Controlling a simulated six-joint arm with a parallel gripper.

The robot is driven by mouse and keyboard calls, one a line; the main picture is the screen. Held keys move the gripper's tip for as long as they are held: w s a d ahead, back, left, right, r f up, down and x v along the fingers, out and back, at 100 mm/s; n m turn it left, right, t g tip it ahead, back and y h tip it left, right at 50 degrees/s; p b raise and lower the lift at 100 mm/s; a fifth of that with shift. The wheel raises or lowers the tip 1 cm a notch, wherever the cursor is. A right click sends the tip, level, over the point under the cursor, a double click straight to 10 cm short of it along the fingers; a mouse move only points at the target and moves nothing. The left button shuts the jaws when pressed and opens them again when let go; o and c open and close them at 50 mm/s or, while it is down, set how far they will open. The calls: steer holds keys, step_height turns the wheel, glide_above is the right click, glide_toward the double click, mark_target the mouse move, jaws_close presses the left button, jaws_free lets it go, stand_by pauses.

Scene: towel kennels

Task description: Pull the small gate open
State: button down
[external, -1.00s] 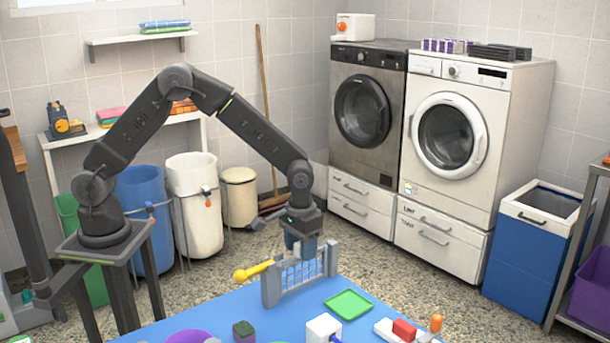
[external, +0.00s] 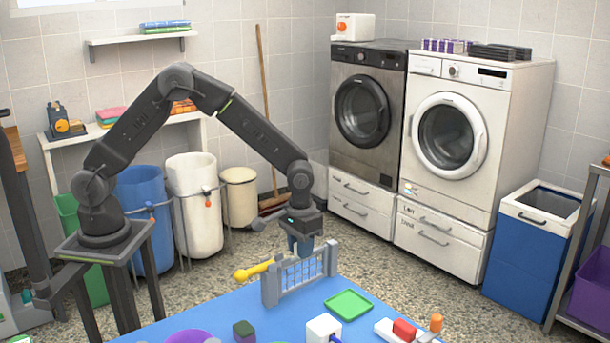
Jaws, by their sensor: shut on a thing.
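The small gate (external: 298,274) is a grey-blue lattice panel between two upright grey posts, at the back edge of the blue table. It looks in line with the posts. My gripper (external: 304,254) points down at the top of the gate, between the posts. Its fingers are shut on the gate's upper part. The exact contact is too small to see clearly, and the fingers hide part of the top edge.
A yellow bone-shaped thing (external: 254,270) lies left of the gate. A green tray (external: 348,304), a white box (external: 323,328), a dark green-topped block (external: 244,331) and a purple round thing (external: 190,337) are on the blue table (external: 225,307) in front.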

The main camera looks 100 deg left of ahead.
steer(key=shift+s+a, duration=0.1)
steer(key=s+a+m, duration=0.1)
steer(key=a+m, duration=0.8)
steer(key=m, duration=0.5)
steer(key=shift+a+m, duration=0.2)
steer(key=shift+m, duration=0.2)
stand_by(0.4)
steer(key=c, duration=1)
jaws_free()
steer(key=shift+o, duration=0.2)
step_height(320, 180, up, 14)
